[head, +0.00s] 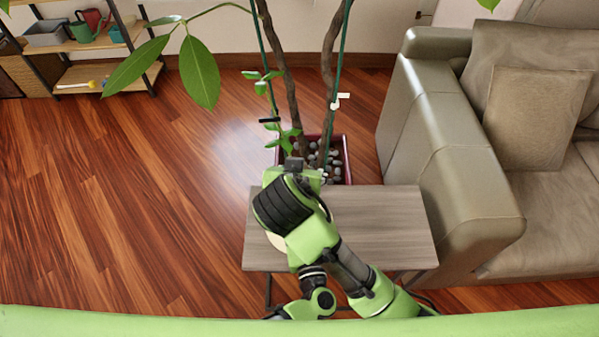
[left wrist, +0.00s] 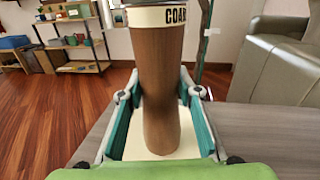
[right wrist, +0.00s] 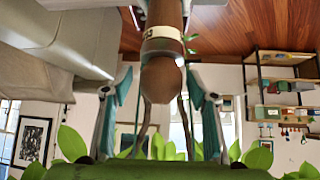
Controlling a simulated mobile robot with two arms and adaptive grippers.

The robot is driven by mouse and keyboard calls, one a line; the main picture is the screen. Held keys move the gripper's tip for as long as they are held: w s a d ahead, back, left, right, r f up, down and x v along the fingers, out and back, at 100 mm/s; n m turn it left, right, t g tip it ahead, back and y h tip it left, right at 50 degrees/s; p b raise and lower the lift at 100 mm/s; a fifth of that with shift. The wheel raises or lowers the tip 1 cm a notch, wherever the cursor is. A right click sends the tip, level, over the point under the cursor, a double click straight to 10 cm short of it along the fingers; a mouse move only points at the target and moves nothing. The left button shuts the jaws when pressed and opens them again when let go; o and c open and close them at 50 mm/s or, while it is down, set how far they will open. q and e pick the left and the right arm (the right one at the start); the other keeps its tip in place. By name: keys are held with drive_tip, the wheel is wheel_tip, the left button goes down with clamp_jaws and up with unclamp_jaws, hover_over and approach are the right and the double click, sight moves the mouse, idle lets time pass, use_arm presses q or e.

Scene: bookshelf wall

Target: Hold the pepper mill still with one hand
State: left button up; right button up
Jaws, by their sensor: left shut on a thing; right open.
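The pepper mill (left wrist: 160,60) is brown wood with a cream band lettered in black, of which "COA" shows in the left wrist view. My left gripper (left wrist: 158,95) is shut around its narrow waist, one teal-padded finger on each side. In the right wrist view, which looks inverted, the mill's rounded end (right wrist: 161,80) and cream band (right wrist: 162,38) are between the fingers of my right gripper (right wrist: 158,94). That gripper is open, with a gap on both sides of the rounded end. In the head view, my arm hides the mill.
A small grey wooden table (head: 385,215) is under my arms. A grey-green sofa (head: 445,150) stands close at its right. A potted plant (head: 343,160) is behind the table, its stems rising. Shelves (head: 105,72) stand at the back left. The wooden floor (head: 130,200) at left is clear.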

drive_tip(key=v, duration=0.7)
drive_tip(key=shift+s+r, duration=0.2)
drive_tip(key=shift+s, duration=0.05)
drive_tip(key=shift+a, duration=0.2)
